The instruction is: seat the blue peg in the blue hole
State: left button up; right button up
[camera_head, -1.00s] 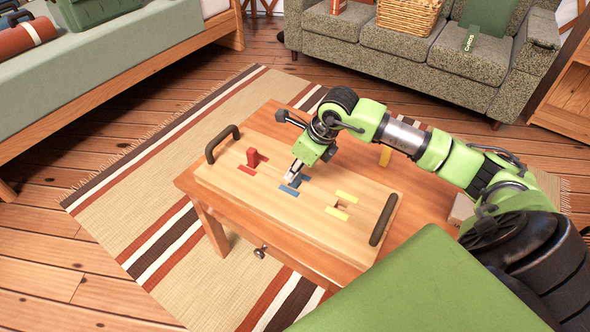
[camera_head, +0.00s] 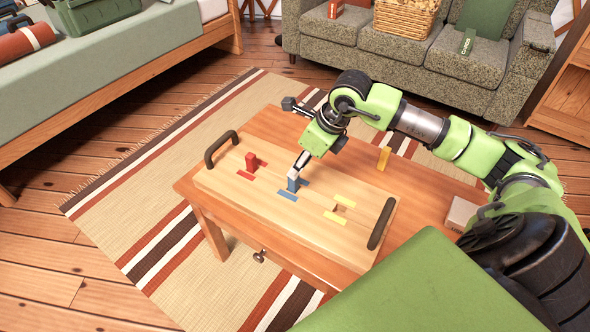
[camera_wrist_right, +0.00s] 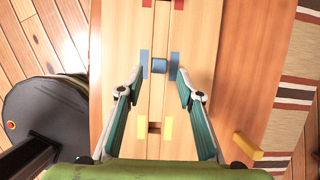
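The blue peg (camera_head: 293,185) stands upright between the two blue strips of the wooden board (camera_head: 232,188), at the blue hole. How deep it sits cannot be told. The right wrist view shows the peg (camera_wrist_right: 159,66) from above, between the blue strips. My right gripper (camera_head: 299,163) is just above and behind the peg in the head view. In the right wrist view its two fingers (camera_wrist_right: 159,76) are spread, with a gap either side of the peg. My left gripper is not in view.
A red peg (camera_head: 251,161) stands between red strips on the board. The yellow hole (camera_wrist_right: 154,128) is empty. Dark handles (camera_head: 381,224) rise at both board ends. A small box (camera_head: 460,213) sits at the table's right.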

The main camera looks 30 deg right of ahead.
pick_arm(q)
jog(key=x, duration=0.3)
jog(key=shift+p, duration=0.3)
pick_arm(e)
jog(key=a+v, duration=0.1)
jog(key=v, duration=0.5)
jog(key=shift+d, duration=0.45)
